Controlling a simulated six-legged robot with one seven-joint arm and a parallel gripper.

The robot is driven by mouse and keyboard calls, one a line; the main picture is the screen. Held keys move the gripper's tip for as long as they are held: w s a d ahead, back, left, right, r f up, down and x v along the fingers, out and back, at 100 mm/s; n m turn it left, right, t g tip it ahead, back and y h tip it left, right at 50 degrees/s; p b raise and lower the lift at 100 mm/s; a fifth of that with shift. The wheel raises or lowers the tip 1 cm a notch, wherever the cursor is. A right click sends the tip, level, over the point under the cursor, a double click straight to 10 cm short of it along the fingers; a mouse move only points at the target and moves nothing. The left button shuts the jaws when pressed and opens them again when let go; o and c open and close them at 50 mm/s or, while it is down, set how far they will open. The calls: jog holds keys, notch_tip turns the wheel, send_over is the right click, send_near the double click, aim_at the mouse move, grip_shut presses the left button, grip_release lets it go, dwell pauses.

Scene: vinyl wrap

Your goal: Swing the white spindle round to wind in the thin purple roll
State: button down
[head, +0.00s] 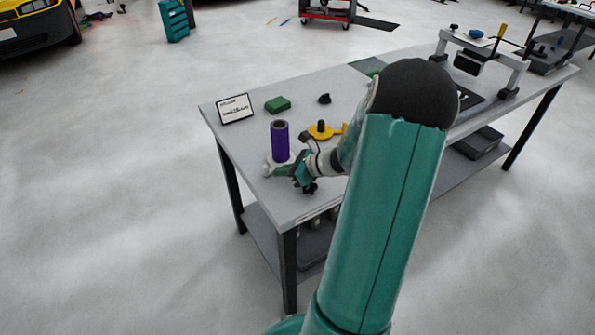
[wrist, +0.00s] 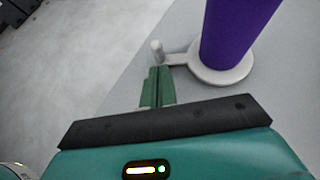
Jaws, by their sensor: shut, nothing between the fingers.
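The thin purple roll (head: 280,141) stands upright near the front left corner of the workbench. In the wrist view the purple roll (wrist: 236,30) rises from the round base of the white spindle (wrist: 222,74). A white arm runs left from that base to a short upright peg (wrist: 157,51). My gripper (wrist: 158,72) is shut and empty, its green fingertips close to the peg and crank arm; I cannot tell whether they touch. In the head view my gripper (head: 296,172) is low over the bench, just right of and in front of the roll, and partly covers the spindle base.
On the bench (head: 228,133) are a sign (head: 235,108), a green block (head: 278,104), a small black object (head: 324,99) and a yellow piece with a black knob (head: 321,130). A grey frame (head: 480,58) stands at the far right. The bench's front left edge is close to the spindle.

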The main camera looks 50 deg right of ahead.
aim_at(267, 170)
jog(key=shift+w+a, duration=0.25)
jog(key=shift+w, duration=0.5)
jog(key=shift+w+a, duration=0.1)
jog(key=shift+w+a, duration=0.4)
jog(key=shift+w, duration=0.25)
